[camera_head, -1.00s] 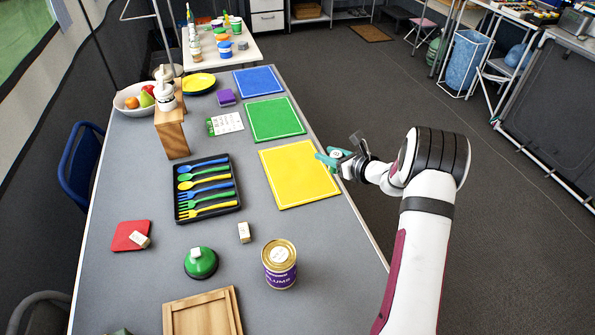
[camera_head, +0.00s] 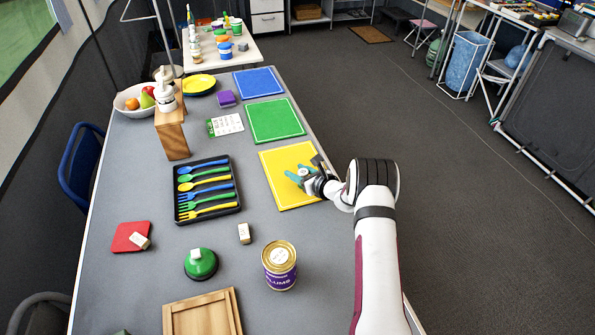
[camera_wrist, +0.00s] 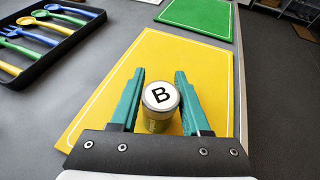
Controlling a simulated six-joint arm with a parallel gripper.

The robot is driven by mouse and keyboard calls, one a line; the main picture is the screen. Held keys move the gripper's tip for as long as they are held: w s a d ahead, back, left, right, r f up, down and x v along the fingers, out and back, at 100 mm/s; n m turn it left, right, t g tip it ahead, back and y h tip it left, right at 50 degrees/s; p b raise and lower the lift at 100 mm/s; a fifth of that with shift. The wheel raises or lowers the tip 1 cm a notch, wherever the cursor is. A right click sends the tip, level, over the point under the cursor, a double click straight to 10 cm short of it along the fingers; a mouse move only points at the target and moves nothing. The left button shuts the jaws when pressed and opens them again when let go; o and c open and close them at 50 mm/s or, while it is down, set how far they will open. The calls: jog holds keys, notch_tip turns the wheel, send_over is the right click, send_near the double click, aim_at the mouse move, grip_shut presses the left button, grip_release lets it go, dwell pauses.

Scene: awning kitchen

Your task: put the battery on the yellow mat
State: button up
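My gripper (camera_wrist: 160,90) is over the yellow mat (camera_wrist: 100,105), fingers pointing at it. Between the teal fingers is a small upright cylinder, which I take for the battery (camera_wrist: 159,97), with a white top marked B. Whether the battery's base touches the mat is hidden.
A green mat (camera_head: 273,121) and a blue mat (camera_head: 258,81) lie beyond. A black cutlery tray (camera_head: 208,215) is left of the yellow mat. The table's right edge is close.

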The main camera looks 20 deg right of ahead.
jog(key=shift+o, duration=1.4)
